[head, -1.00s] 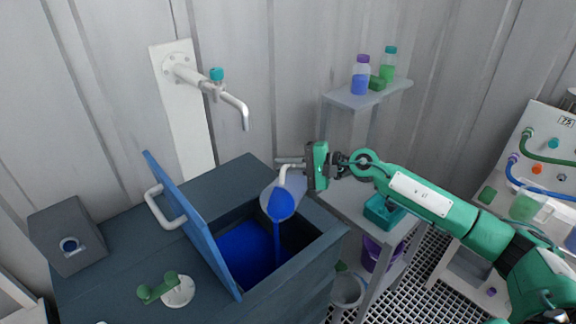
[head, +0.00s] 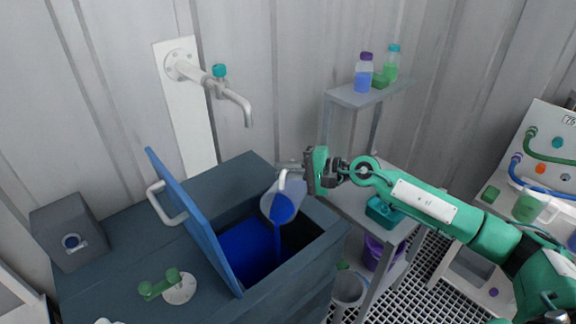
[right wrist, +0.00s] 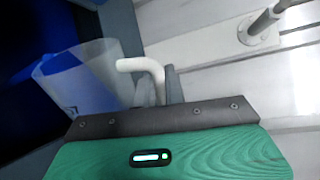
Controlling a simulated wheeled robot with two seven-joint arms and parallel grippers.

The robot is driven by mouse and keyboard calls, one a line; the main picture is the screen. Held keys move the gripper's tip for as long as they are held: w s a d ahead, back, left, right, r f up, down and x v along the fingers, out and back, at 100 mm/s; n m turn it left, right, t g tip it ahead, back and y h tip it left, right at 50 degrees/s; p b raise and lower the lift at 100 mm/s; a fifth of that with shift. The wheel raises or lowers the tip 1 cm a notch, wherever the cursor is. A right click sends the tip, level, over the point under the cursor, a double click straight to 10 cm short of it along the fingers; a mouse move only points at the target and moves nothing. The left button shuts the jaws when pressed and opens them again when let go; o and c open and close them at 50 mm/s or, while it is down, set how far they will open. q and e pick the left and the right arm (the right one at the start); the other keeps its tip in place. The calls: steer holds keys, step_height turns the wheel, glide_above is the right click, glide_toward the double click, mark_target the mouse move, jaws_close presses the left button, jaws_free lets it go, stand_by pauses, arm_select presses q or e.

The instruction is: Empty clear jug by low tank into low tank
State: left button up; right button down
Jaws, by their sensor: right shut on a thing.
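The clear jug (head: 282,205) is tipped over the open low tank (head: 308,250), with blue liquid in its lower part and a blue stream falling from it. Blue liquid (head: 245,248) shows inside the tank. The tank's blue lid (head: 192,222) stands raised at the left of the opening. My right gripper (head: 297,168) is shut on the jug's white handle. The right wrist view also shows the jug (right wrist: 98,88), tilted with blue liquid in it, and its handle beside the gripper fingers (right wrist: 165,88). My left gripper is not in view.
A wall tap (head: 215,85) juts out behind the tank. A grey box (head: 68,235) and a green-handled valve (head: 168,287) sit on the tank top. A shelf (head: 352,97) with bottles and a lower bench with a teal tray (head: 383,212) stand to the right.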

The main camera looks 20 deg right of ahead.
mark_target(280, 191)
steer(key=shift+s+a+f+n+p, duration=0.3)
steer(key=shift+s+a+n+p, duration=0.15)
steer(key=shift+s+a, duration=0.4)
steer(key=shift+s, duration=0.1)
steer(key=shift+s, duration=0.1)
steer(key=shift+s+a+f+n+t+p, duration=0.2)
steer(key=shift+s+a+n+t+p, duration=0.1)
steer(key=shift+s+a+n+p, duration=0.35)
steer(key=shift+s+f, duration=0.15)
steer(key=shift+n, duration=0.3)
steer(key=shift+p, duration=0.3)
